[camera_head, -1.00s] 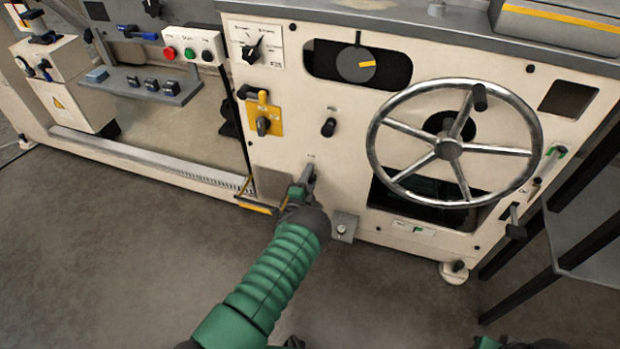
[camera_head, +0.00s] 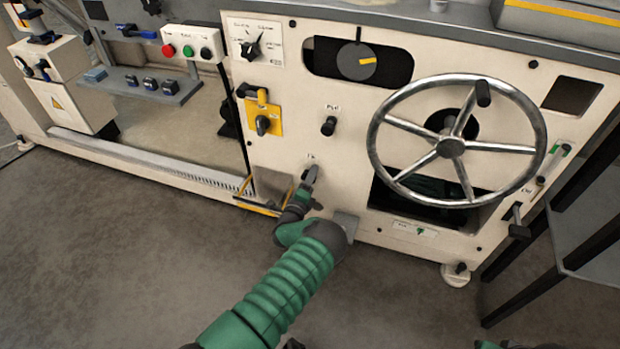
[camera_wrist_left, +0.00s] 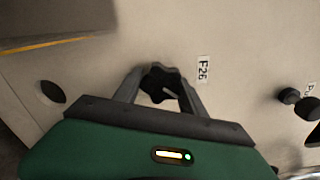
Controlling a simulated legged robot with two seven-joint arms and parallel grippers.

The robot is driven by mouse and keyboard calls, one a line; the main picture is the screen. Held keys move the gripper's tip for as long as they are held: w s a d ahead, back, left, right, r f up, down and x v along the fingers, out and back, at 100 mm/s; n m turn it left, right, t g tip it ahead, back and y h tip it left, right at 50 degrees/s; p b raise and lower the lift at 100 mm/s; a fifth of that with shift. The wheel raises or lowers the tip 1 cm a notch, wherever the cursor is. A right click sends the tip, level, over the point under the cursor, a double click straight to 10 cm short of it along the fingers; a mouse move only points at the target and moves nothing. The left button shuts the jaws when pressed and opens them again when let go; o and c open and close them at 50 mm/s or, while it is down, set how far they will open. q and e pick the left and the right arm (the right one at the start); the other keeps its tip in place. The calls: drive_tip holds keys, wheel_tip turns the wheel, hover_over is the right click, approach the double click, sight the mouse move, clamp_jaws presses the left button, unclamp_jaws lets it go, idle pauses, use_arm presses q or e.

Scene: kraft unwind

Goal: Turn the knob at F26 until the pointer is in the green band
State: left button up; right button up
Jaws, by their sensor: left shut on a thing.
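The knob at F26 (camera_wrist_left: 163,85) is black and star-shaped, with a pale line on its face, in the left wrist view. The F26 label (camera_wrist_left: 203,69) is to its right. My left gripper (camera_wrist_left: 160,78) is shut on this knob, one finger on each side. In the head view my left gripper (camera_head: 309,173) is at the machine's front panel and hides the knob. A small pale strip with a green mark (camera_head: 419,231) is low on the panel, and another slot with green (camera_head: 560,150) is at the right edge. I cannot tell a pointer's position in either.
A large spoked handwheel (camera_head: 450,147) stands out from the panel right of my gripper. A black knob (camera_head: 328,126) and a yellow-plated switch (camera_head: 262,121) are above it. A grey bracket (camera_head: 345,226) is close to my wrist. Open floor (camera_head: 130,260) lies left.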

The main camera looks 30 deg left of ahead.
use_arm(q)
drive_tip(key=shift+s+d+f, duration=0.1)
drive_tip(key=shift+d+f, duration=0.1)
drive_tip(key=shift+f, duration=0.2)
drive_tip(key=o, duration=1.2)
drive_tip(key=shift+c, duration=0.2)
drive_tip(key=shift+o, duration=1)
drive_tip(key=shift+r, duration=0.2)
drive_tip(key=shift+a, duration=0.1)
drive_tip(key=p+v, duration=0.7)
drive_tip(key=v, duration=0.9)
drive_tip(key=shift+s, duration=0.4)
drive_tip(key=shift+f, duration=0.1)
